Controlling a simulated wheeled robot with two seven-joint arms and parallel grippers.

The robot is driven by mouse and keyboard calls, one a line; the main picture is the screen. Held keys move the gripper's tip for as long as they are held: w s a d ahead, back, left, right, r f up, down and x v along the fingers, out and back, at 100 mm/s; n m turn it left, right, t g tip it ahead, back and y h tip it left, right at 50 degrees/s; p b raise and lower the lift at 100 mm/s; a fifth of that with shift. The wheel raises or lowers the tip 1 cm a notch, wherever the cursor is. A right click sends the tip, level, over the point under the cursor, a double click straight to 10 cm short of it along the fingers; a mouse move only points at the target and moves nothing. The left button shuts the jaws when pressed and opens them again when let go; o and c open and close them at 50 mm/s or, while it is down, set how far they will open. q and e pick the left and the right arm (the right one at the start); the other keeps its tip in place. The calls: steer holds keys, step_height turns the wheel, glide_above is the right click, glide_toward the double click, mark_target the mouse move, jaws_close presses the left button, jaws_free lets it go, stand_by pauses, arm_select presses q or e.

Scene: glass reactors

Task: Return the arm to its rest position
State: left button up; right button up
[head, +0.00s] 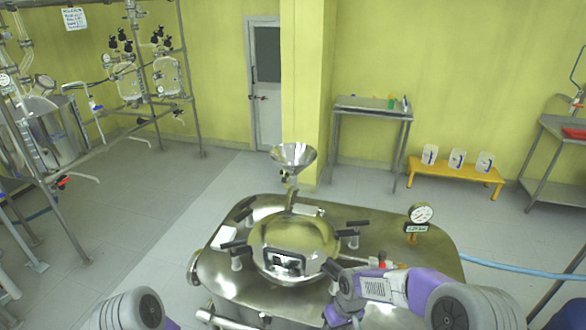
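My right arm comes in from the lower right in purple and grey, over the front right of the steel reactor lid (420,262). Its end, with what seems to be the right gripper (343,316), points down at the bottom edge of the head view, in front of the round manway cover (295,235). The fingertips are too cut off to tell if they are open or shut, and I see nothing held. Only a joint of my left arm shows at the bottom left; the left gripper is out of view.
A steel funnel (293,156) and a pressure gauge (421,213) rise from the lid. Black-handled clamps (348,234) ring the cover. A blue hose (520,268) runs off right. A pipe frame (185,80) stands left. A steel table (372,110) and yellow bench (455,172) stand behind.

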steer(key=s+a+f+m+t+y, duration=0.1)
steer(key=s+f+m, duration=0.6)
steer(key=s+f, duration=1)
steer(key=shift+s+a+f+y, duration=0.35)
steer(key=shift+s+y, duration=0.35)
steer(key=shift+s, duration=0.45)
steer(key=shift+r, duration=0.1)
